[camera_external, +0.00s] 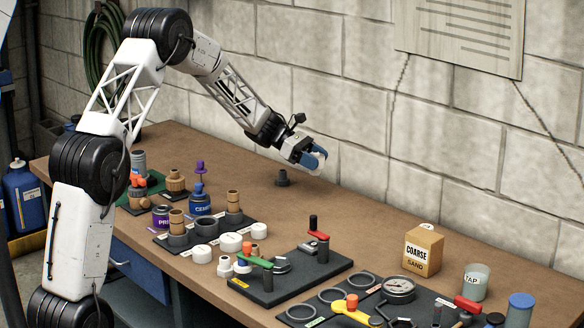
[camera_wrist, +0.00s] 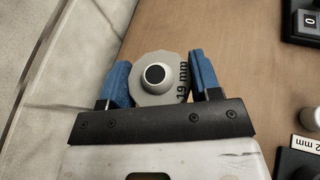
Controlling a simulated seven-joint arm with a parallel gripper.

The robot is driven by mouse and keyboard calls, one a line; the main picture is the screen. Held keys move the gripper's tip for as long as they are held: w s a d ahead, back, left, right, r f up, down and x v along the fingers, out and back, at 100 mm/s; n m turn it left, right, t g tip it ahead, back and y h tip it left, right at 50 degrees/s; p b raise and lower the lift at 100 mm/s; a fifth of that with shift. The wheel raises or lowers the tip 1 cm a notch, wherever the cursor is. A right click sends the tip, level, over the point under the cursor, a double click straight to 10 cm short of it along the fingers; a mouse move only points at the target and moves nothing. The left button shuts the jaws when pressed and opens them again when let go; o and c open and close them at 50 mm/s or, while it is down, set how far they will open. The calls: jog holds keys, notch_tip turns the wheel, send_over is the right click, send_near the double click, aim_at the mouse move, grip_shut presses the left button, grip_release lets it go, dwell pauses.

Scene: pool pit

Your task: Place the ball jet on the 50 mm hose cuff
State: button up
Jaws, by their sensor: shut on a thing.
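My gripper (camera_external: 314,160) is raised over the far side of the bench, near the block wall. Its blue fingers show in the wrist view (camera_wrist: 160,80), one on each side of the ball jet. The ball jet (camera_wrist: 141,88) has a pale grey faceted collar marked "19 mm" and a rounded centre with a dark hole. The hole faces the wrist camera. In the external view the fingers mostly hide it. I cannot read a 50 mm label, so I cannot tell which part is the 50 mm hose cuff.
A black mat (camera_external: 207,238) holds brown-topped grey fittings. White caps (camera_external: 230,242) stand beside it. Valve boards (camera_external: 290,281), a sand box (camera_external: 423,250) and a tape jar (camera_external: 475,282) stand to the right.

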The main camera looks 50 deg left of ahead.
jog(key=s+a+r+n+t+y, duration=0.2)
jog(key=s+a+r, duration=0.1)
jog(key=s+a, duration=1.15)
jog(key=s+a+r+n+t+y, duration=0.1)
jog(key=s+a+r+n+t, duration=0.15)
jog(key=s+a, duration=1.25)
jog(key=s+a+n+t, duration=0.1)
jog(key=s+a, duration=0.3)
jog(key=s, duration=0.2)
jog(key=s+a+r+n+y, duration=0.1)
jog(key=s+a, duration=0.2)
jog(key=s, duration=0.3)
jog(key=shift+a+r+t+y, duration=0.2)
jog(key=shift+a+t+y, duration=0.1)
jog(key=shift+a+t, duration=0.05)
send_over(138, 153)
jog(key=shift+w+a+f, duration=0.1)
jog(key=shift+a+f, duration=0.1)
jog(key=shift+f, duration=0.6)
jog(key=shift+f, duration=0.1)
jog(key=shift+f, duration=1.7)
jog(key=shift+f, duration=0.1)
